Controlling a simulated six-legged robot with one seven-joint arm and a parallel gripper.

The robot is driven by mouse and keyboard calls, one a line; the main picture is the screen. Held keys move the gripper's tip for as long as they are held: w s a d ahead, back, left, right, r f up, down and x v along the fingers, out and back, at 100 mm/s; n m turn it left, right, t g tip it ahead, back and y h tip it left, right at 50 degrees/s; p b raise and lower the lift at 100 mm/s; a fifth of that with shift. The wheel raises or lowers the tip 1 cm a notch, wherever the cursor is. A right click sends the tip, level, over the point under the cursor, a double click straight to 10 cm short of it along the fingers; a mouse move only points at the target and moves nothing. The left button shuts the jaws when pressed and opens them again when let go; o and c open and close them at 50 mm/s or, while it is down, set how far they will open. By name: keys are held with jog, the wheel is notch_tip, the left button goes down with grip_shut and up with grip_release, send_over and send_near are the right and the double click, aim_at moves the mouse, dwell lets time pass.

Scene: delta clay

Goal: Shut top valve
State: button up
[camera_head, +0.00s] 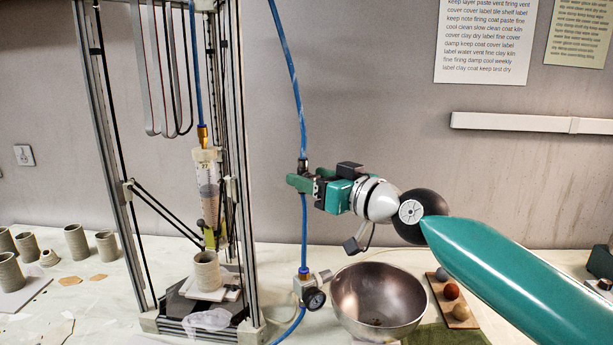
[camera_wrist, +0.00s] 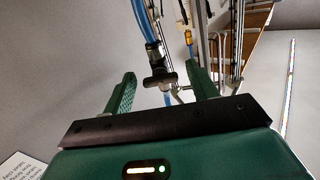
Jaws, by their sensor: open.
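The top valve (camera_head: 303,166) is a small dark fitting in line with the blue hose, at mid-height right of the printer frame. In the wrist view the valve (camera_wrist: 155,54) shows a dark handle lying crosswise to the hose, between my fingers. My gripper (camera_head: 300,183) is green, open and level at the valve. In the wrist view my gripper (camera_wrist: 163,80) has one finger on each side of the valve and hose, with visible gaps. Whether a finger touches the handle cannot be told. The gripper partly hides the valve's lower part in the head view.
The delta printer frame (camera_head: 240,150) stands close left, with a clay tube (camera_head: 207,185) above a grey cup (camera_head: 207,270). A pressure gauge (camera_head: 314,299) is on the hose below. A metal bowl (camera_head: 378,300) sits under my arm. Several clay cups stand far left.

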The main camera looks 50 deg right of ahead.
jog(key=s, duration=1.1)
jog(key=shift+s+a, duration=0.25)
jog(key=shift+a, duration=0.05)
jog(key=w+a+f+n+g+y, duration=0.1)
jog(key=w+a+f+g, duration=0.25)
jog(key=a, duration=0.55)
jog(key=w+a+f+n+g+y, duration=0.1)
jog(key=w+a+f+g, duration=0.2)
jog(key=a, duration=0.6)
jog(key=a+f+g, duration=0.3)
jog(key=a+f, duration=0.2)
jog(key=f, duration=0.3)
jog(key=a+f+g+h, duration=0.1)
jog(key=a+f+g, duration=0.2)
jog(key=f, duration=0.6)
jog(key=a, duration=0.2)
jog(key=shift+s+a+f, duration=0.25)
jog(key=shift+s+a, duration=0.05)
jog(key=shift+a, duration=0.1)
